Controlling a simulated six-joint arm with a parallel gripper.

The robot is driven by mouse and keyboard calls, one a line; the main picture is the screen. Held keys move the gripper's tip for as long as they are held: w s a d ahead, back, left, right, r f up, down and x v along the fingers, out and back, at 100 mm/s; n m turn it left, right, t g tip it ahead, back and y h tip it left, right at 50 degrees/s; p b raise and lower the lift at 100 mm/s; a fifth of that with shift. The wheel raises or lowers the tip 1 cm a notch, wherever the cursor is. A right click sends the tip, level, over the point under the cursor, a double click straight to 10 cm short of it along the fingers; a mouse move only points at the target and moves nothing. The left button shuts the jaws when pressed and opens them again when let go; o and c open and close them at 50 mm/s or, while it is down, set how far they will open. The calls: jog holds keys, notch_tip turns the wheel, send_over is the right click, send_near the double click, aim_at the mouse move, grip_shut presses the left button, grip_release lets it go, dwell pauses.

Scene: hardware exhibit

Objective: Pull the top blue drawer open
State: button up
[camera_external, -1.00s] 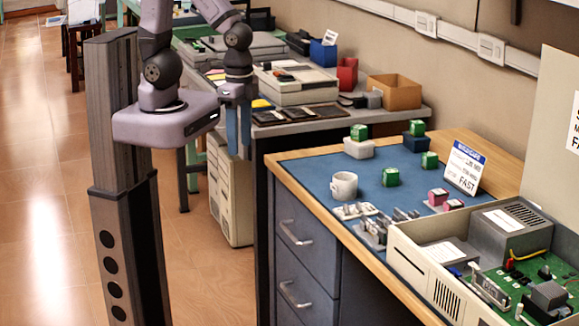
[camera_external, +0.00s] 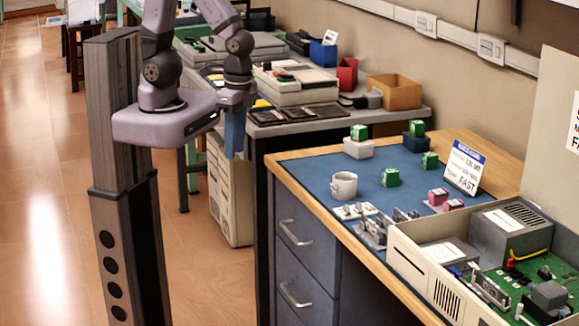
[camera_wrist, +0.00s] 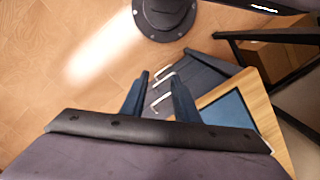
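The top blue drawer (camera_external: 306,222) is at the upper left of the blue cabinet under the wood-edged desk, with its front flush. Its silver bar handle (camera_external: 296,236) runs across the front. My gripper (camera_external: 235,145) hangs above and to the left of the desk corner in the external view, with nothing in it. In the wrist view my gripper (camera_wrist: 161,74) has two dark blue fingers spread apart. Two silver handles show between and beyond the fingers, the nearer one (camera_wrist: 162,98) close to the right finger. Neither handle is visibly touched.
A lower drawer (camera_external: 300,282) sits below with its own handle. The floor (camera_external: 212,285) left of the drawers is clear.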

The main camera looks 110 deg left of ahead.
jog(key=d+f+n+g+h, duration=0.2)
jog(key=d+f+n+h, duration=0.3)
jog(key=d+f, duration=0.4)
jog(key=w+f+n+t+y, duration=0.1)
jog(key=w+f+n+t, duration=0.25)
jog(key=w+n, duration=0.5)
jog(key=w+a+n+y, duration=0.2)
jog(key=a+n, duration=0.3)
jog(key=n, duration=0.2)
jog(key=w+a+f+n+y, duration=0.1)
jog(key=a+n+y, duration=0.2)
jog(key=a+n, duration=0.2)
jog(key=shift+w+a+f+n+t+y, duration=0.15)
jog(key=shift+w+a+n+t+y, duration=0.25)
jog(key=shift+n, duration=0.55)
jog(key=shift+f, duration=0.1)
